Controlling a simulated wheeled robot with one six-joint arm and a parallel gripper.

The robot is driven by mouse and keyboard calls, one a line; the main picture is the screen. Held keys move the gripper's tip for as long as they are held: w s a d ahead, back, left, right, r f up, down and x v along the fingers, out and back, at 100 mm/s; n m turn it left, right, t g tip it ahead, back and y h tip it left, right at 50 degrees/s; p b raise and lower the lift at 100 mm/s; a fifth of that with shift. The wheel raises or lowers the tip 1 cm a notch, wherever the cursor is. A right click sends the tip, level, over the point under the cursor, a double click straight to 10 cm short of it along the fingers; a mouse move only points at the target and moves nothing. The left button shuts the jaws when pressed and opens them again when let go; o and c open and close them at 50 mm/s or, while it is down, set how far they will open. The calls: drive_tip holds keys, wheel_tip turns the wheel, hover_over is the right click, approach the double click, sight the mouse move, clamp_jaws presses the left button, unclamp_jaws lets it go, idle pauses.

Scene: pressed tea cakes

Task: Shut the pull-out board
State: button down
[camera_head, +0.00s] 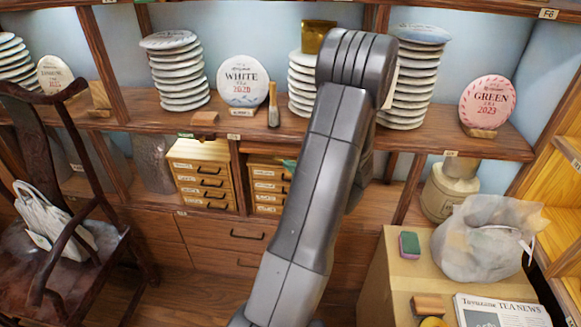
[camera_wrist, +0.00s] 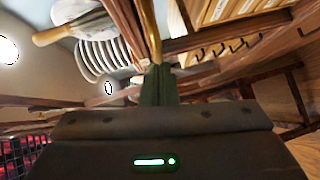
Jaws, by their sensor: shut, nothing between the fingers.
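My gripper (camera_wrist: 159,72) shows in the wrist view as dark green fingers held together, with nothing between them. A narrow brown wooden edge (camera_wrist: 149,30) is just beyond the fingertips; I cannot tell whether they touch it. In the head view my grey arm reaches over the middle of the shelving and hides what is behind it, and the gripper is not clearly seen there. I cannot pick out the pull-out board for sure in either view. Small drawer chests (camera_head: 201,178) and (camera_head: 268,188) stand under the long shelf (camera_head: 228,127), the second partly behind my arm.
A carton (camera_head: 385,285) with a plastic bag (camera_head: 487,238) is at right. A dark chair (camera_head: 60,265) is at left.

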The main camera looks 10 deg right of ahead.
sight(286, 152)
drive_tip(key=w, duration=0.2)
drive_tip(key=w+d+p, duration=0.1)
drive_tip(key=w, duration=0.1)
drive_tip(key=shift+p, duration=0.3)
drive_tip(key=shift+w+d+r, duration=0.1)
drive_tip(key=shift+d+r, duration=0.05)
drive_tip(key=shift+r, duration=0.1)
